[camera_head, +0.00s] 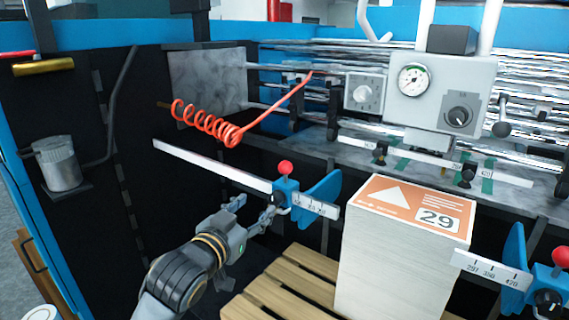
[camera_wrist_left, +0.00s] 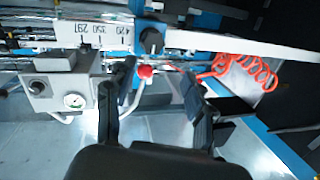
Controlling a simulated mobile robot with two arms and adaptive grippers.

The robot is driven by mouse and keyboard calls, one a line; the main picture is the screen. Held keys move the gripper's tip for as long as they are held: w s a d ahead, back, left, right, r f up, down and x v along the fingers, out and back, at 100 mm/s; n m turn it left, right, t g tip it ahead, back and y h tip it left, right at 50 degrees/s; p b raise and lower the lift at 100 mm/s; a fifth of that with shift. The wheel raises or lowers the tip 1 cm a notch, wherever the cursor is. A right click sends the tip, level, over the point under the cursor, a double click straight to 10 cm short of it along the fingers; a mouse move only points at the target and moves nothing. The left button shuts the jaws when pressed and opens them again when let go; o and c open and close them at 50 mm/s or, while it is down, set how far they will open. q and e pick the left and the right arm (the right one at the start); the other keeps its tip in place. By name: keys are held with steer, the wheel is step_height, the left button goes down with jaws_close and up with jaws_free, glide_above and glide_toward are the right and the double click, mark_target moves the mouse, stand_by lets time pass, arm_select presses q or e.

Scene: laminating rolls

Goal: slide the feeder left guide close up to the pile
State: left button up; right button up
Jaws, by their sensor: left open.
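The feeder left guide (camera_head: 287,192) is a blue block with a red ball knob and a blue side plate, on a white scale rail (camera_head: 215,168). The pile (camera_head: 400,262) is a tall white paper stack with an orange-and-white top marked 29. A gap shows between the plate and the pile. My left gripper (camera_head: 255,212) is open just left of and in front of the guide block. In the left wrist view, the guide (camera_wrist_left: 152,40) and its red knob lie between and beyond the open fingers (camera_wrist_left: 160,88); I cannot tell whether they touch it. My right gripper is out of view.
The pile stands on a wooden pallet (camera_head: 275,292). A second blue guide with a red knob (camera_head: 550,285) is right of the pile. A coiled orange hose (camera_head: 210,124) hangs behind the rail. A grey gauge box (camera_head: 442,95) and rollers are at the back.

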arm_select(q)
glide_toward(284, 171)
steer(key=s+a, duration=0.1)
steer(key=a, duration=0.1)
steer(key=shift+m+t+h, duration=0.3)
steer(key=shift+m+h, duration=0.1)
steer(key=p+x, duration=0.1)
steer(key=x, duration=0.3)
steer(key=p+x, duration=0.1)
steer(key=x, duration=0.4)
steer(key=p+x, duration=0.1)
steer(key=x, duration=0.3)
steer(key=shift+d+f, duration=0.3)
steer(key=shift+d, duration=0.15)
jaws_close()
steer(key=shift+d, duration=0.1)
